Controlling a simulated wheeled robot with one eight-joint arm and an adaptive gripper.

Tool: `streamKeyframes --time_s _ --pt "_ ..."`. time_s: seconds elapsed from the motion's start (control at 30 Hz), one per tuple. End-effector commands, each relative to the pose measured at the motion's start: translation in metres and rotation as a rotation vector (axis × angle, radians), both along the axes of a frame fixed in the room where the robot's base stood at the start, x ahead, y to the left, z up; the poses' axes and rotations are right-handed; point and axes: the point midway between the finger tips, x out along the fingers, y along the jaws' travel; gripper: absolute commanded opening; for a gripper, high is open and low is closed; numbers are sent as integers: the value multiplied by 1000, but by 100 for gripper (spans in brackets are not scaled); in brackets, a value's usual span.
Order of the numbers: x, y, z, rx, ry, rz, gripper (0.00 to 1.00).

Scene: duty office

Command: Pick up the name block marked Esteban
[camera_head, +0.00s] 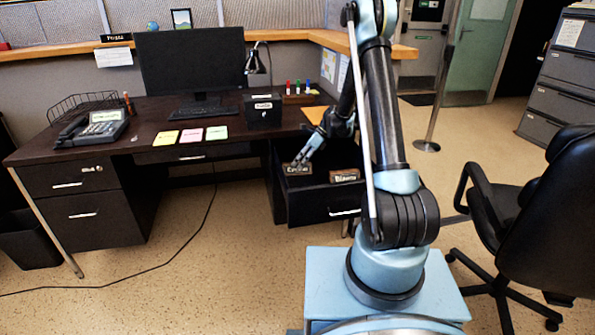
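Two name blocks lie in the open desk drawer (313,205). The left block (297,170) has a light label whose small text I cannot read with certainty. The right block (345,176) is brown with a light label, also too small to read surely. My gripper (299,160) points down into the drawer, right over the left block, with its tips at or just above that block's top. Whether the fingers are open or closed on it is too small to tell. A third dark block (116,38) with a light label stands on the partition ledge.
The desk (150,130) bears a phone (95,128), sticky notes (190,135), a monitor (192,68), a lamp and a black box (263,110). An office chair (530,215) stands at right. A cable crosses the open floor at left.

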Motion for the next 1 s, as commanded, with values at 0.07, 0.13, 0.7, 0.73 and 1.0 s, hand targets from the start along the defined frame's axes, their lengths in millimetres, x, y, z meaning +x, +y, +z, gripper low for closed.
streamKeyframes --time_s 0.07,0.13,0.7,0.73,1.0 --pt "-1 2 -2 0 0 0 38" --pt "-1 2 -2 0 0 0 38" --pt "-1 1 -1 0 0 0 4" --pt "-1 1 1 0 0 0 4" --pt "-1 1 33 0 0 0 4"
